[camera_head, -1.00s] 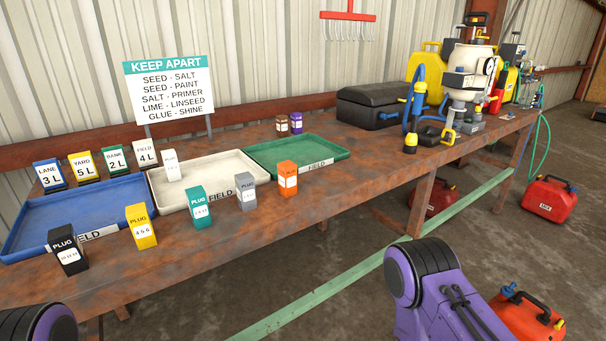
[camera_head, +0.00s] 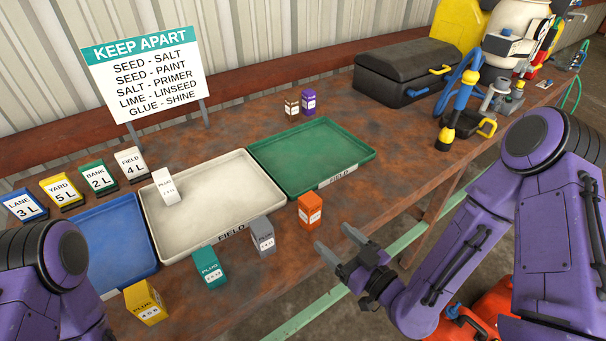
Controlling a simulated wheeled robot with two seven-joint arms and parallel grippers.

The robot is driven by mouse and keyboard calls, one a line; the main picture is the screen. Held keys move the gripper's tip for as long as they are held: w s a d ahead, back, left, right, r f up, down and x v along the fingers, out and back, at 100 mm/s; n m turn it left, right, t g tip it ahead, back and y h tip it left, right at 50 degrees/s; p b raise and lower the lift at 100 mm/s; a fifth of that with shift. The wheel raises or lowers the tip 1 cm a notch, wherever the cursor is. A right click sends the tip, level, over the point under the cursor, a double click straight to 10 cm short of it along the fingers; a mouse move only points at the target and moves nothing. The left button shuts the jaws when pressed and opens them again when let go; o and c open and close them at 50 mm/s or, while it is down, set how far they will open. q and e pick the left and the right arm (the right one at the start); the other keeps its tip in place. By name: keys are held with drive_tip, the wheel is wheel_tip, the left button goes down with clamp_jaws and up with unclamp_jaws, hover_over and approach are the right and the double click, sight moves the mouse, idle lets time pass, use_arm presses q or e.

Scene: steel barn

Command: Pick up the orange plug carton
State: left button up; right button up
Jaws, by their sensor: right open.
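The orange plug carton (camera_head: 310,211) stands upright on the rusty bench, near its front edge, just in front of the green tray (camera_head: 262,158). It has a white label. My right gripper (camera_head: 335,244) is open and empty, in front of the carton and a little to its right. Its two fingers point toward the bench and are apart from the carton. My left arm shows at the lower left, but its gripper is out of the picture.
A grey carton (camera_head: 262,235), a teal carton (camera_head: 209,267) and a yellow carton (camera_head: 146,302) stand left of the orange one. A white carton (camera_head: 165,187) stands in the cream tray (camera_head: 152,228). A black toolbox (camera_head: 405,74) sits at the back right.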

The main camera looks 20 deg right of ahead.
sight(315, 215)
drive_tip(key=b, duration=0.1)
drive_tip(key=w+b, duration=0.1)
drive_tip(key=w+a+b, duration=0.1)
drive_tip(key=shift+r+y, duration=0.25)
drive_tip(key=shift+y, duration=0.05)
drive_tip(key=x, duration=0.2)
drive_tip(key=p+x, duration=0.1)
drive_tip(key=x, duration=0.1)
drive_tip(key=r+p+x, duration=0.1)
drive_tip(key=x, duration=0.2)
drive_tip(key=shift+w+d, duration=0.3)
drive_tip(key=shift+d, duration=0.05)
drive_tip(key=shift+w+a+f, duration=0.15)
drive_tip(key=shift+w+a, duration=0.1)
drive_tip(key=shift+w, duration=0.05)
drive_tip(key=c, duration=1.1)
